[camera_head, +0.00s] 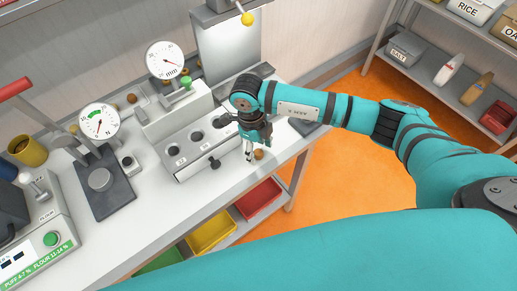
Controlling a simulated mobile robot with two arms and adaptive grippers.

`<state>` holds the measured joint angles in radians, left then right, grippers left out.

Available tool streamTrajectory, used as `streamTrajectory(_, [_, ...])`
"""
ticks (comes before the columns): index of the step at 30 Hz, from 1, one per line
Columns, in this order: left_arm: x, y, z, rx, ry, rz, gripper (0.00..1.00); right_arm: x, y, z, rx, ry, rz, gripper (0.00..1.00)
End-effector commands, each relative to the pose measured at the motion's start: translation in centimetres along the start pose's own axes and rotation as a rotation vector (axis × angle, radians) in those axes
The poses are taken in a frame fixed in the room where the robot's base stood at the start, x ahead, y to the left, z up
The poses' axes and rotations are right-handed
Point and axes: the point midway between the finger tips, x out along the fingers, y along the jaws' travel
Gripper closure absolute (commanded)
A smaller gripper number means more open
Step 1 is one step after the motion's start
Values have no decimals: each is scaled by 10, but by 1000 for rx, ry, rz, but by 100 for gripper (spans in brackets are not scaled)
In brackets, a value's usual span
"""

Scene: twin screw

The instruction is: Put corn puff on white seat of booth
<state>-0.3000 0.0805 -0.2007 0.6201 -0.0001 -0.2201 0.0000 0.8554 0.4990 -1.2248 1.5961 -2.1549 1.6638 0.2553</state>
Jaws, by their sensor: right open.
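A small round brown piece (259,154), which looks like the corn puff, is on the white bench near its front edge. My right gripper (250,153) points down over the bench beside it and is open. The piece shows just right of the fingers; I cannot tell whether it lies between them or touches them. The booth (228,49) is a grey frame with a bright panel at the back of the bench. Its lower part is partly hidden behind my right arm, and I cannot make out the white seat. My left gripper is not in view.
A grey block with several round holes (197,137) stands left of my right gripper. Red (258,198) and yellow (212,232) bins sit below the bench. A shelf (440,85) stands right.

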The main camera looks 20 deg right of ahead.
Motion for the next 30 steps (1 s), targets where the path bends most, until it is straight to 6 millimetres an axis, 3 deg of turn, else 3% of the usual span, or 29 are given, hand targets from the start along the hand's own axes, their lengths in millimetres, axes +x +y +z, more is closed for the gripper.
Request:
streamTrajectory(10, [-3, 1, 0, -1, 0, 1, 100, 10, 0, 0, -2, -1, -1, 45])
streamTrajectory(18, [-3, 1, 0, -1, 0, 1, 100, 9, 0, 0, -2, -1, -1, 80])
streamTrajectory(30, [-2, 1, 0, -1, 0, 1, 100, 8, 0, 0, -1, -1, -1, 80])
